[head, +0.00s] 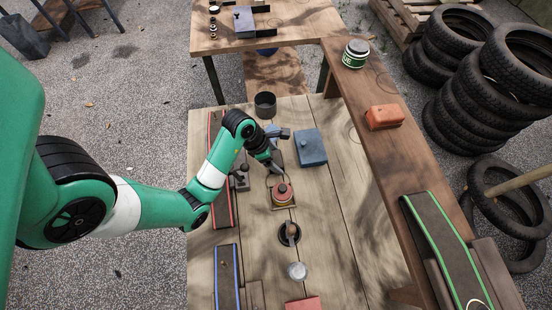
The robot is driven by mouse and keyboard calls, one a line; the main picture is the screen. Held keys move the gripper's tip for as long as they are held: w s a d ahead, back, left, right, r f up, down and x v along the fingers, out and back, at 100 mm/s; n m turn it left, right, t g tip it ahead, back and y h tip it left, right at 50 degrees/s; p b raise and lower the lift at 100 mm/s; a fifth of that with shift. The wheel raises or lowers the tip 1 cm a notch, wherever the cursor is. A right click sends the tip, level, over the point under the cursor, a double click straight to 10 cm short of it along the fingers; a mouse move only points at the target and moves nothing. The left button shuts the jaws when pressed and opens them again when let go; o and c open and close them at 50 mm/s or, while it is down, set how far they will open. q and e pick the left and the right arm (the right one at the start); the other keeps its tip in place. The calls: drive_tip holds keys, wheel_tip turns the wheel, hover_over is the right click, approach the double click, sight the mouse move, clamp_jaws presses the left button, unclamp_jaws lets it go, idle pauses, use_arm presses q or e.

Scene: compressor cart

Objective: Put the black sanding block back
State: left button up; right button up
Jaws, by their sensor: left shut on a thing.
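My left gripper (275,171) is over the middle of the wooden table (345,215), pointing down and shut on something. The wrist and fingers mostly hide what it holds, so I cannot tell what it is. A small dark block with a knob (240,178) is just left of the gripper, beside a red-edged dark strip (221,205). I cannot tell for sure whether it is the black sanding block. A red round piece (282,193) on a brown square base is right below the fingers. My right gripper is not in view.
A blue block (310,147), a dark cup (265,104), a black bowl (289,233) and a pale jar (297,271) stand around the gripper. An orange block (385,117) and a green-labelled tin (356,53) are on the right-hand plank. The table's right part is clear.

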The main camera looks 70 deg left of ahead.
use_arm(q)
drive_tip(key=shift+f, duration=0.1)
drive_tip(key=o, duration=1)
drive_tip(key=shift+o, duration=0.2)
drive_tip(key=shift+r, duration=0.3)
drive_tip(key=p+v, duration=0.9)
drive_tip(key=v, duration=0.2)
drive_tip(key=shift+s+r, duration=0.15)
drive_tip(key=shift+r, duration=0.2)
